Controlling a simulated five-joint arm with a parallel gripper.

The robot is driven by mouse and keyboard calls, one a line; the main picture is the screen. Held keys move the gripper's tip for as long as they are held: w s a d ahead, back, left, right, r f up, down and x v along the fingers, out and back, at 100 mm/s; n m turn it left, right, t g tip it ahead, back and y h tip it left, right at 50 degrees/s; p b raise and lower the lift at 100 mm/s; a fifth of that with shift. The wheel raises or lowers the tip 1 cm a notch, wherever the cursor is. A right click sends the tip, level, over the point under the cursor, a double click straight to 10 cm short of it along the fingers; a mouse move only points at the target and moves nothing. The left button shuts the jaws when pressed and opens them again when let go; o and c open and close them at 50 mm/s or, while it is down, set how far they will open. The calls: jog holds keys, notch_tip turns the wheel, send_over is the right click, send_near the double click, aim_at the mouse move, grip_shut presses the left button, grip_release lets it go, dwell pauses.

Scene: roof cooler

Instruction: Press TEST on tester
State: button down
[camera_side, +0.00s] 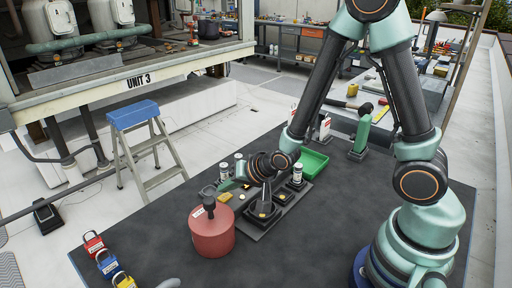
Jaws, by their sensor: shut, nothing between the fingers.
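My gripper (226,185) is shut and empty. I cannot tell whether the fingertips touch anything.
A green tray (312,162) lies behind the plate. Small white-labelled bottles (224,170) stand behind my gripper. Red, blue and yellow padlocks (107,262) lie at the mat's left edge. A blue-topped step stool (132,114) stands beyond. The mat's front middle (300,255) is clear.

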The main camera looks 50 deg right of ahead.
jog(key=shift+r, duration=0.1)
jog(key=shift+r, duration=2.45)
notch_tip(320, 180, up, 9)
jog(key=n+g, duration=0.2)
jog(key=n, duration=0.2)
send_over(229, 200)
jog(key=s+d, duration=0.3)
jog(key=s, duration=0.2)
jog(key=s+d+r+n+g+h, duration=0.1)
jog(key=s+d+r+n, duration=0.1)
jog(key=s, duration=0.6)
notch_tip(229, 200, up, 3)
jog(key=shift+d+f+n+g, duration=0.15)
jog(key=shift+n+g, duration=0.15)
jog(key=shift+n, duration=0.6)
